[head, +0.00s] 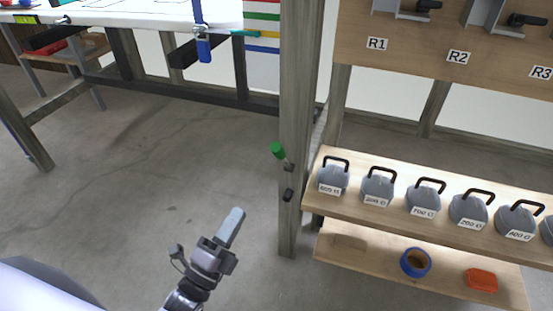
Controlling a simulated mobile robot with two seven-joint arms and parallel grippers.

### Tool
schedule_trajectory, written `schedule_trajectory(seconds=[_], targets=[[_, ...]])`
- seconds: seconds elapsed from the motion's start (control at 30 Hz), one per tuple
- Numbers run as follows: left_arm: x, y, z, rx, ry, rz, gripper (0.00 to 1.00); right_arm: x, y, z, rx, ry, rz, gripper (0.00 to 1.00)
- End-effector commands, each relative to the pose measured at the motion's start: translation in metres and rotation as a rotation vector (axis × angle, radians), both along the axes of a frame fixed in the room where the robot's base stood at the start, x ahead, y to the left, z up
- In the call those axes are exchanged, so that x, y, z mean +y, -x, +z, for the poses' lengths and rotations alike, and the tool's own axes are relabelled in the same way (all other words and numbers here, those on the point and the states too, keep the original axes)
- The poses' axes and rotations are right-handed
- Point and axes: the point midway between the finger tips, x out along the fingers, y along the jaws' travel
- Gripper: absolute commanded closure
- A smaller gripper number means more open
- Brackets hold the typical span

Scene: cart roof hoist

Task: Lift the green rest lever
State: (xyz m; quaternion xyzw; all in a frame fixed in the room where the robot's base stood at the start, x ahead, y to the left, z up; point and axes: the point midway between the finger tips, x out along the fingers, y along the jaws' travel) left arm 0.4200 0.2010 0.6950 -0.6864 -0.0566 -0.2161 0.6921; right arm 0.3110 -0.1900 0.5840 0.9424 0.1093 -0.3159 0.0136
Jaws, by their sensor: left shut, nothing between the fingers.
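The green rest lever (278,150) is mounted on the wooden post in the middle of the head view. Its green knob points up and to the left from a short metal rod that meets the post. My left gripper (236,219) is below and to the left of the lever, clearly apart from it in the picture. The fingers are together and hold nothing. My right gripper is not in the view.
The wooden post (297,100) has a small black stop (288,195) below the lever. Right of it, a shelf (335,208) carries several grey weights with black handles. Floor (130,180) at left is clear.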

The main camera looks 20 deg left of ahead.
Motion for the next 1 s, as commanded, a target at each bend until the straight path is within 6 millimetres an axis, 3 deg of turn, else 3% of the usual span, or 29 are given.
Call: schedule_trajectory(seconds=[0.17, 0.7, 1.0], targets=[[0.000, -0.002, 0.005, -0.024, -0.024, 0.010, 1.00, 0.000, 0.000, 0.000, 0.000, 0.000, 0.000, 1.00], [-0.022, -0.089, 0.043, -0.023, -0.021, 0.008, 1.00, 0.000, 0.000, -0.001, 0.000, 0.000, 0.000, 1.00], [-0.029, -0.117, 0.054, -0.019, -0.020, 0.008, 1.00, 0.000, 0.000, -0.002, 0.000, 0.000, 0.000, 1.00]])
